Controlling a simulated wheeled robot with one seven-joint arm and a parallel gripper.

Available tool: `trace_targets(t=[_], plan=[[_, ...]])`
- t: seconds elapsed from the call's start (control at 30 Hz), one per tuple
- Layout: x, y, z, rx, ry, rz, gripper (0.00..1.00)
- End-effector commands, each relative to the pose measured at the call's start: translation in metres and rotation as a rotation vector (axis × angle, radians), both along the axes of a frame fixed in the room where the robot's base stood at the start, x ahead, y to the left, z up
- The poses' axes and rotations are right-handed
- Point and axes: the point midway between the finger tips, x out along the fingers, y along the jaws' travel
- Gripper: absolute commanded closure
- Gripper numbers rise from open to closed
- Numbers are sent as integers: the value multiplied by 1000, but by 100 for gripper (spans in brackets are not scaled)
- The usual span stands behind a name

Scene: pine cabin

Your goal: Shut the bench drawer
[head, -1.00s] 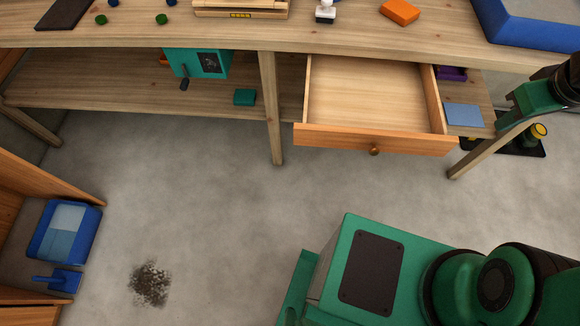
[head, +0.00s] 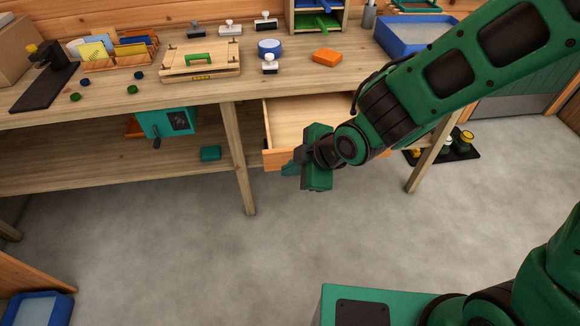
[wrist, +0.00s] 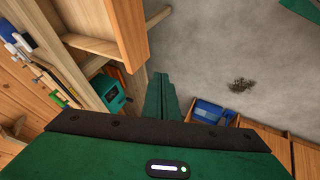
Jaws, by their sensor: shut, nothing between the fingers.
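The bench drawer (head: 283,120) stands open under the workbench (head: 210,88), and its inside looks empty where I see it. Its orange-brown front panel (head: 271,158) is partly hidden behind my gripper (head: 290,170) and forearm, and the knob is hidden. My gripper is shut and empty, in front of the drawer front in the head view. I cannot tell whether it touches the panel. In the wrist view, the shut fingers (wrist: 161,98) point past a wooden panel (wrist: 128,30) that looks like the drawer front, to its right.
A bench leg (head: 238,160) stands left of the drawer. A teal box (head: 170,122) and a small green box (head: 210,153) are on the lower shelf. A blue bin (head: 38,308) is at the lower left. The floor in front is clear.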

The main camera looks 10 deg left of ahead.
Motion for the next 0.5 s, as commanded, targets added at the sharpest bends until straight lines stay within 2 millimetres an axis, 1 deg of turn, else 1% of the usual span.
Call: trace_targets(t=[0.1, 0.5], plan=[[3, 9, -12, -1, 3, 4, 100], [21, 34, -53, -2, 2, 3, 100]])
